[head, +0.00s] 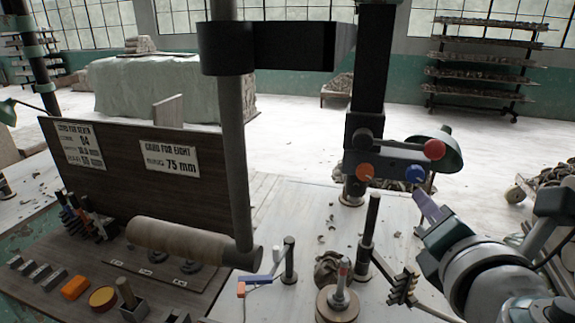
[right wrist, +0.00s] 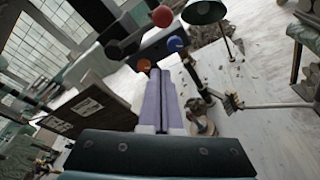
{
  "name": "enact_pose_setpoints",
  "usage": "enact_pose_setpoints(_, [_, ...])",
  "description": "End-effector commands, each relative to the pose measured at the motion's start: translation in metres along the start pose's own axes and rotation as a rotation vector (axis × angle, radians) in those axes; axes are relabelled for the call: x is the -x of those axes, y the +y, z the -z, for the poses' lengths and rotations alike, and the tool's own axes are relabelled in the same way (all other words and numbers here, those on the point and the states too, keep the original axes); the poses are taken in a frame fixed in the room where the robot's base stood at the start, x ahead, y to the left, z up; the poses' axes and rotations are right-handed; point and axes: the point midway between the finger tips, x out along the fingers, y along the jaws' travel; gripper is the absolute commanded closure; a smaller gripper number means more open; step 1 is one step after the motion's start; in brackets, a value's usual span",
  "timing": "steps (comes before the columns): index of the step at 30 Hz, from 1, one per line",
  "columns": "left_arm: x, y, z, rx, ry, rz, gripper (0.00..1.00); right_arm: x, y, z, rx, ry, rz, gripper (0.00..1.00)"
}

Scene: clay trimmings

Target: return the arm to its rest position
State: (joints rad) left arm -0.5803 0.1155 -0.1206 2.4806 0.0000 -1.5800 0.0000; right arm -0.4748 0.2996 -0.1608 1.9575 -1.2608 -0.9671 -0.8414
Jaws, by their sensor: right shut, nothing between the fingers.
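My right gripper (head: 428,207) is at the right of the head view, raised above the white workbench (head: 310,215). Its pale violet fingers are together with nothing between them; they also show in the right wrist view (right wrist: 158,95), pointing away from the camera. The fingertips are just below and right of the blue ball (head: 415,173) in the head view; I cannot tell the distance between them. My left gripper is not in view.
A dark post with red (head: 434,149), blue and orange (head: 365,172) balls stands near my right gripper, with a green lamp shade (head: 440,150) behind. A large roller (head: 185,243) lies left. Small clay scraps dot the bench. A dark signboard (head: 110,165) stands at left.

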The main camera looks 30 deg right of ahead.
Motion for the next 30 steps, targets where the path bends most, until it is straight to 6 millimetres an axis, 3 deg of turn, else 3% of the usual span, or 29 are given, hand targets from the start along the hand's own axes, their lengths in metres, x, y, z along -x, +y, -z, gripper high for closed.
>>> enact_pose_setpoints(10, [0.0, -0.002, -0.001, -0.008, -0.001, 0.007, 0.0, 0.001, -0.002, 0.0, -0.028, 0.004, 0.014, 1.0])
enact_pose_setpoints(14, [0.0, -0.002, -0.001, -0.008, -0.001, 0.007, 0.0, 0.01, -0.017, 0.006, -0.272, 0.044, 0.143, 1.0])
enact_pose_setpoints(17, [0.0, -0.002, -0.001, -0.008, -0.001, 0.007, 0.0, 0.032, -0.035, 0.024, -0.624, 0.105, 0.356, 1.0])
enact_pose_setpoints(21, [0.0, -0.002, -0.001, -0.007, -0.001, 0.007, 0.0, 0.084, -0.045, 0.063, -1.086, 0.198, 0.719, 1.0])
enact_pose_setpoints(27, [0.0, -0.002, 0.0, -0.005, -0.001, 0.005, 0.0, 0.171, -0.022, 0.102, -1.479, 0.321, 1.214, 1.0])
enact_pose_setpoints(28, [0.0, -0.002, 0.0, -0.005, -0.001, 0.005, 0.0, 0.185, -0.016, 0.105, -1.517, 0.339, 1.288, 1.0])
enact_pose_setpoints(30, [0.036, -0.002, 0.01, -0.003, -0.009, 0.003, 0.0, 0.191, 0.007, 0.075, -1.513, 0.334, 1.287, 1.0])
